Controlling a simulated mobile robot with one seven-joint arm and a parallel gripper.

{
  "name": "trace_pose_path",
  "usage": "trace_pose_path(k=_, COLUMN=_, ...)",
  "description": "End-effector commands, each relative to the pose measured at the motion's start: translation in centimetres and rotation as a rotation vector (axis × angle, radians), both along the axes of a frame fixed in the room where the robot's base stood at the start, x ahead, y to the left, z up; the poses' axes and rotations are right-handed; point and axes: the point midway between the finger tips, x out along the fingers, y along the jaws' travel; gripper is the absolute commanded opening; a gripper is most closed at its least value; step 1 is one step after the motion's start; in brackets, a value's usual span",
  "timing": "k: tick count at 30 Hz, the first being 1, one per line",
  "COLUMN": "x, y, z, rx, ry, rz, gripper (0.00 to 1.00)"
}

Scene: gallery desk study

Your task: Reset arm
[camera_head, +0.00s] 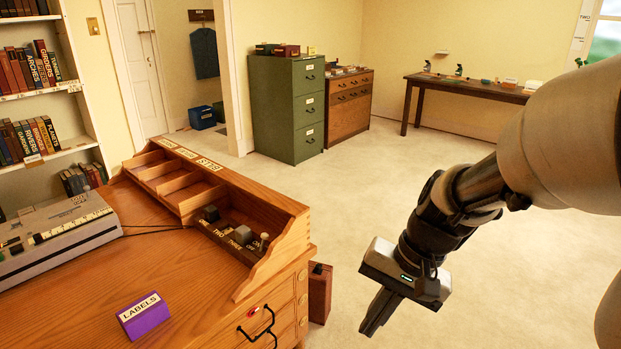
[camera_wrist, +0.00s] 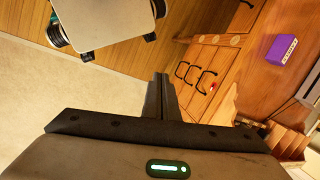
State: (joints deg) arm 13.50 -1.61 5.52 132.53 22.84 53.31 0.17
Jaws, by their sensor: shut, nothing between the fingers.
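My gripper (camera_head: 380,313) hangs at the lower right of the head view, pointing down over the open floor to the right of the wooden desk (camera_head: 80,295). Its fingers are together with nothing between them. In the wrist view the shut fingers (camera_wrist: 161,82) show at the middle, in front of the desk's drawer front (camera_wrist: 215,65). My arm comes in from the right edge of the head view. The gripper touches nothing that I can see.
On the desk stand a purple labels box (camera_head: 143,315), a grey label machine (camera_head: 55,238) and a compartment rack (camera_head: 285,215) holding small blocks. A green filing cabinet (camera_head: 287,108), a wooden drawer cabinet (camera_head: 349,104) and a side table (camera_head: 470,88) stand behind. The pale floor (camera_head: 350,200) between is clear.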

Motion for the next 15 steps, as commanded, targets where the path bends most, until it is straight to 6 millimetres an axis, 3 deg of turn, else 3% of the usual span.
trace_pose_path(k=1, x=-0.8, y=-0.2, z=2.0, rx=-0.052, ry=-0.067, rz=0.042, gripper=0.0)
trace_pose_path(k=6, x=-3.2, y=-1.5, z=6.3, rx=-0.194, ry=-0.239, rz=0.152, gripper=0.0)
trace_pose_path(k=15, x=-5.6, y=-2.9, z=10.9, rx=-0.35, ry=-0.456, rz=0.269, gripper=0.0)
